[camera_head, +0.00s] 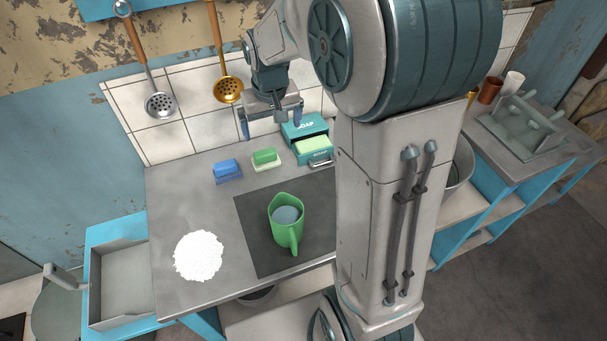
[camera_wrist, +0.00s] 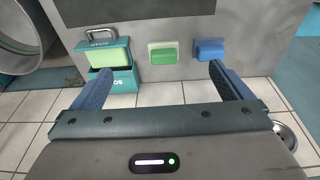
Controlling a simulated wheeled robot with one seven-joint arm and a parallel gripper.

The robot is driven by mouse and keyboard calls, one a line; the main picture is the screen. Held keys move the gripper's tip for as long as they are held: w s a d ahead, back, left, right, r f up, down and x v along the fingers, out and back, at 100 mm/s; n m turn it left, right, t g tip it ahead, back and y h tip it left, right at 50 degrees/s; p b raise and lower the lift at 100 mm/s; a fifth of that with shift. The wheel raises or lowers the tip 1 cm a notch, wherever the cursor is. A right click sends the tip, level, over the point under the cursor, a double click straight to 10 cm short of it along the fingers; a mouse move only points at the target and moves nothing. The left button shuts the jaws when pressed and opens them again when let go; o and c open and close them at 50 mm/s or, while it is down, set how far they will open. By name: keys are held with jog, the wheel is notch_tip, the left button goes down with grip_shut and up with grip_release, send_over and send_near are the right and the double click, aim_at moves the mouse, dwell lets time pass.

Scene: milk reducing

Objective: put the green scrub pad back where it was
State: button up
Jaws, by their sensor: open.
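The green scrub pad (camera_head: 265,155) sits on a pale base at the back of the grey counter, between a blue pad (camera_head: 228,167) and the teal soap box (camera_head: 303,128). In the wrist view the green scrub pad (camera_wrist: 163,47) shows beyond the gap between my fingers, with the blue pad (camera_wrist: 211,47) to its right. My gripper (camera_head: 272,121) is open and empty, raised near the tiled wall above the back of the counter. It is apart from the pad. The wrist view also shows its spread fingers (camera_wrist: 160,72).
The soap box (camera_wrist: 113,75) stands near my left finger in the wrist view. My arm hides the counter's right part.

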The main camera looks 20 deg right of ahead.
jog(key=s+r, duration=0.2)
jog(key=s, duration=0.8)
jog(key=s+r+t, duration=0.1)
jog(key=s+r, duration=0.1)
jog(key=s, duration=0.8)
jog(key=shift+s, duration=0.35)
